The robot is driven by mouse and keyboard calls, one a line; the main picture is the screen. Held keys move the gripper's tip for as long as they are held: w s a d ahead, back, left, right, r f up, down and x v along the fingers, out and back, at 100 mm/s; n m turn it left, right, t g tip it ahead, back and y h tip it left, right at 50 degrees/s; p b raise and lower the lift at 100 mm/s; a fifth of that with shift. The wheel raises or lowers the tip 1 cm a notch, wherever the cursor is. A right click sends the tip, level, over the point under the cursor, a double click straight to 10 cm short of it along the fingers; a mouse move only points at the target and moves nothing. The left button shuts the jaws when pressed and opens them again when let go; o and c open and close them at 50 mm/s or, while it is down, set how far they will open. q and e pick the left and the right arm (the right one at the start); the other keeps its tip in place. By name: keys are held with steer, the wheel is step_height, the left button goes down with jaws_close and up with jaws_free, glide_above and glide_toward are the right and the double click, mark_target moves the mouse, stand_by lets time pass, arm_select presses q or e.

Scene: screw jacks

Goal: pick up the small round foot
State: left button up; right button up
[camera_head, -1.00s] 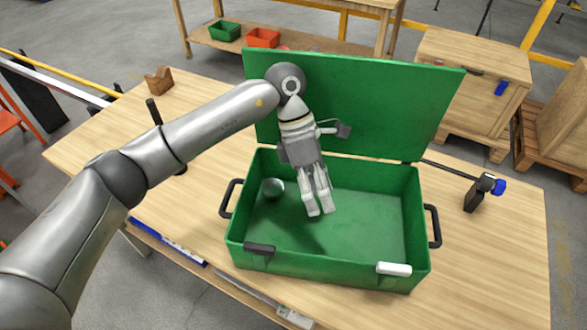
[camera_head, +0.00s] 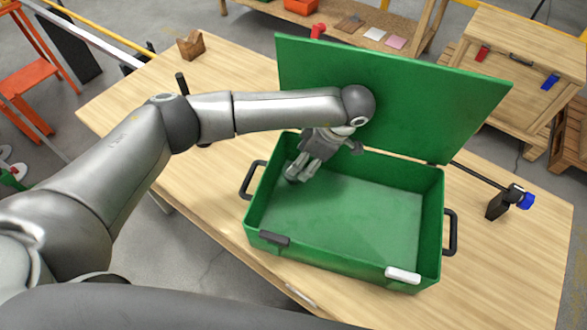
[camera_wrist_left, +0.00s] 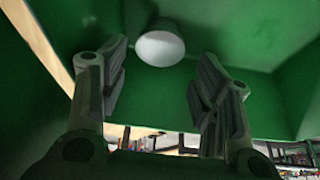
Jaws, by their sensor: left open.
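The small round foot shows in the left wrist view as a pale disc-like face on a darker round body (camera_wrist_left: 161,45). It is inside the green case (camera_head: 345,262), near its left back corner. My left gripper (camera_head: 297,173) reaches down into the case there and hides the foot in the head view. In the left wrist view its two fingers (camera_wrist_left: 160,82) are spread wide and empty. The foot lies beyond the fingertips, roughly in line with the gap between them. I cannot tell any contact. My right gripper is not in view.
The case's raised green lid (camera_head: 400,95) stands close behind my left wrist. The case walls rise around the gripper, and the rest of its floor is clear. A clamp with a blue knob (camera_head: 526,200) is right of the case. A wooden block (camera_head: 190,44) sits at the far left.

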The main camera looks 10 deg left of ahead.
arm_select(q)
steer(key=shift+x, duration=0.95)
steer(key=p+x, duration=0.1)
steer(key=x, duration=0.4)
steer(key=shift+a+f, duration=0.1)
steer(key=shift+f, duration=0.2)
steer(key=shift+c, duration=0.5)
steer(key=c, duration=0.7)
